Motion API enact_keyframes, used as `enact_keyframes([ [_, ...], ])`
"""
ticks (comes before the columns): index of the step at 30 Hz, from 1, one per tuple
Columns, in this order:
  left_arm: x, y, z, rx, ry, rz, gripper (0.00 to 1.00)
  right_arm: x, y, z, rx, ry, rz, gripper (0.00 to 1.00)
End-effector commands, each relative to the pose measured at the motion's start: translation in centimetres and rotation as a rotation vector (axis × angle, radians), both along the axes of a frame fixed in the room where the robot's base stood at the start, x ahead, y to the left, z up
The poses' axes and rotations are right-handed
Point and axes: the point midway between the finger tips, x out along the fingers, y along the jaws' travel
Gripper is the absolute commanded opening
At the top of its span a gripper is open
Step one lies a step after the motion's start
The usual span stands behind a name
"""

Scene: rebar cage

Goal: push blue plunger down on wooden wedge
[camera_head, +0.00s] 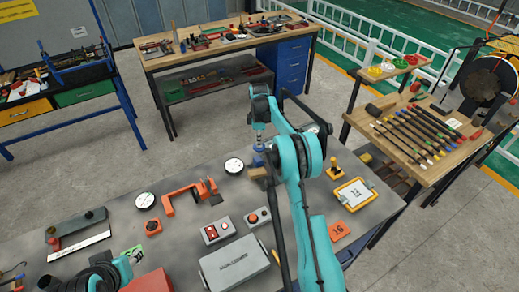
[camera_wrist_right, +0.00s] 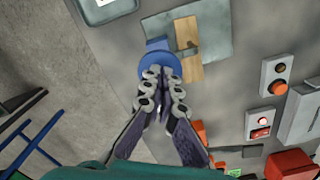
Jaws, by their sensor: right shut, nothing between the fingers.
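The blue plunger (camera_wrist_right: 157,48) shows in the right wrist view as a round blue disc with a block on it. It is beside the wooden wedge (camera_wrist_right: 187,36), which lies on a grey-green plate. In the head view the blue part (camera_head: 257,160) and the wood (camera_head: 258,173) are small and partly hidden by my right arm. My right gripper (camera_wrist_right: 161,72) is shut and empty, its fingertips over the disc's near edge; contact cannot be told. In the head view the right gripper (camera_head: 259,141) points down above the blue part.
The grey table holds an orange clamp (camera_head: 188,196), round gauges (camera_head: 145,201), button boxes (camera_head: 218,231), a grey case (camera_head: 234,262) and a yellow-framed pad (camera_head: 354,192). A wooden table with rods (camera_head: 412,134) stands at right.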

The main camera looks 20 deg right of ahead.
Motion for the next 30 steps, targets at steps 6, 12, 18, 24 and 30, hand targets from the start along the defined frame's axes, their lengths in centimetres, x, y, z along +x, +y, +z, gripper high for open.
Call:
enact_keyframes([
  [6,0.0,0.0,-0.4,0.000,0.000,0.000,0.40,0.0,0.0,-0.5,0.000,0.000,0.000,0.00],
  [12,0.0,0.0,-0.6,0.000,0.000,0.000,0.40,0.0,0.0,-0.9,0.000,0.000,0.000,0.00],
  [18,0.0,0.0,-0.9,0.000,0.000,0.000,0.40,0.0,0.0,-1.3,0.000,0.000,0.000,0.00],
  [24,0.0,0.0,-0.9,0.000,0.000,0.000,0.40,0.0,0.0,-1.3,0.000,0.001,0.000,0.00],
  [30,0.0,0.0,-0.9,0.000,0.000,0.000,0.40,0.0,0.0,-1.3,0.000,0.001,0.000,0.00],
])
